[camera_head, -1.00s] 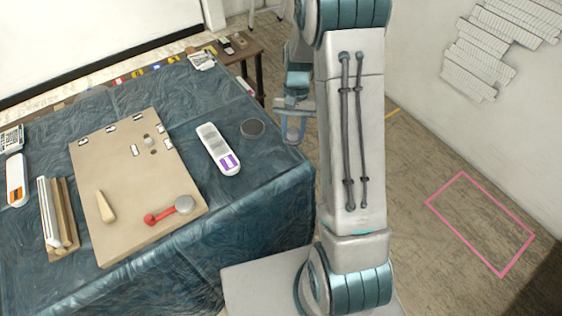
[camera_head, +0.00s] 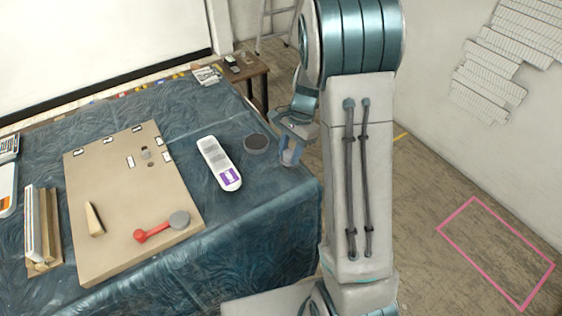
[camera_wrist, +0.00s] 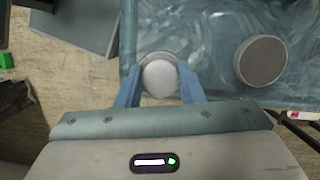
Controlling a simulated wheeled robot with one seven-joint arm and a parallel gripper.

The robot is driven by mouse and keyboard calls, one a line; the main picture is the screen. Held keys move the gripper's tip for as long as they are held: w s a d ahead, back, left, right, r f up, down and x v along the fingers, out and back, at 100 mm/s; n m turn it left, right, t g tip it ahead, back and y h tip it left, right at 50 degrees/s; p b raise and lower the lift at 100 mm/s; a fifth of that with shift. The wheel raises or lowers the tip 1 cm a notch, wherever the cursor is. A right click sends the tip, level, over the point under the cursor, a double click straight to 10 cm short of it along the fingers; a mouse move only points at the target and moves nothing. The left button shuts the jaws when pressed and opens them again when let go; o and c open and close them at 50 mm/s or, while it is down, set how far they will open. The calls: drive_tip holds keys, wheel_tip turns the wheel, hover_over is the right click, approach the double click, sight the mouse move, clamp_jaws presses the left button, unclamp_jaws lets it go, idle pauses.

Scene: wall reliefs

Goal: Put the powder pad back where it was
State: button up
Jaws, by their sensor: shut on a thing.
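My gripper (camera_wrist: 160,60) is shut on a round, pale grey-white thing (camera_wrist: 160,79), which appears to be the powder pad. Its blue fingers lie on both sides of the pad in the wrist view. In the head view my gripper (camera_head: 289,155) hangs at the right edge of the blue-covered table (camera_head: 270,215), and the pad cannot be made out clearly. A dark round disc (camera_head: 256,143) lies on the cloth just left of my gripper. The disc also shows in the wrist view (camera_wrist: 262,60), right of the pad and apart from it.
A white tool with a purple label (camera_head: 219,164) lies left of the disc. A tan board (camera_head: 120,215) holds a red-handled tool (camera_head: 160,228), a wooden wedge (camera_head: 94,220) and small pieces. A small brown side table (camera_head: 245,70) stands behind. A pink rectangle (camera_head: 497,252) marks the floor at right.

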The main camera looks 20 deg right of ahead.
drive_tip(key=shift+w+a+f, duration=0.75)
drive_tip(key=shift+a+f, duration=0.1)
drive_tip(key=shift+a, duration=0.2)
drive_tip(key=shift+f, duration=1.95)
drive_tip(key=shift+f, duration=0.15)
drive_tip(key=o, duration=0.9)
